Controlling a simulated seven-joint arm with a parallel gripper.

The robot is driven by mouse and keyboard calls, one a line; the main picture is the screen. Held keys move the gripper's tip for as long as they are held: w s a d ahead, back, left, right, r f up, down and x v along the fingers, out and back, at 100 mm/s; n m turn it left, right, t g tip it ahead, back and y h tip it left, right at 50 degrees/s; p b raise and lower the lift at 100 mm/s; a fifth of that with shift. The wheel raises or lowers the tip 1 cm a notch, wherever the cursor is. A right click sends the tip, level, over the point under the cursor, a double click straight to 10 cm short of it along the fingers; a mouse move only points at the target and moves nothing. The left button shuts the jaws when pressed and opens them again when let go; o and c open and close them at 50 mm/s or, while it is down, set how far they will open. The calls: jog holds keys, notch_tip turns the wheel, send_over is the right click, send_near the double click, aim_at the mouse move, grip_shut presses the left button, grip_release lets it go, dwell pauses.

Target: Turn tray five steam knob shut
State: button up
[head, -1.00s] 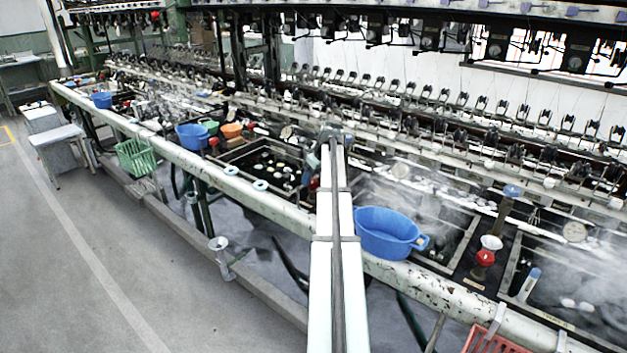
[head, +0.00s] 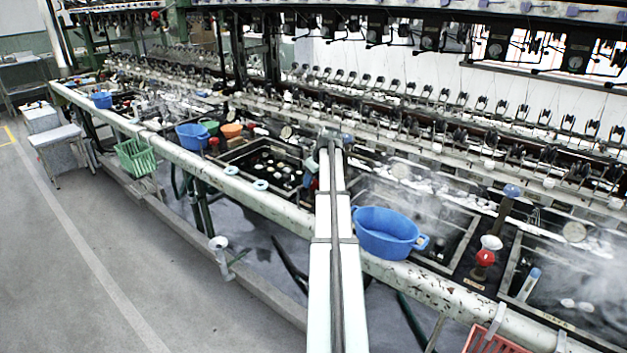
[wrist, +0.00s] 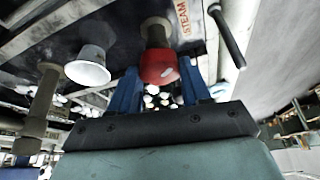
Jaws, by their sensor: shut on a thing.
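The red steam knob (wrist: 160,66) is in the upper middle of the wrist view, on a dark stem beside a label reading STEAM (wrist: 184,18). The blue fingers of my gripper (wrist: 161,90) stand on either side of it and are shut on it. The knob's lower edge and the finger contact are partly hidden. In the head view my arm crosses the front rail, and the gripper and held knob are mostly hidden behind it. I cannot read a tray number.
A white funnel-shaped knob (wrist: 90,64) and a brown post (wrist: 42,108) stand left of the red knob. In the head view, a blue basin (head: 386,234) sits right of my arm, and another red knob (head: 485,258) stands farther right. Steam drifts over the right basins.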

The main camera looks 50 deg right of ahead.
jog(key=shift+c, duration=1.1)
jog(key=m+h, duration=0.1)
jog(key=m, duration=0.2)
jog(key=shift+a, duration=0.15)
jog(key=shift+w+m+g+h, duration=0.1)
jog(key=shift+m+g+h, duration=0.6)
jog(key=shift+m, duration=1.3)
jog(key=o, duration=1.1)
jog(key=shift+c, duration=0.2)
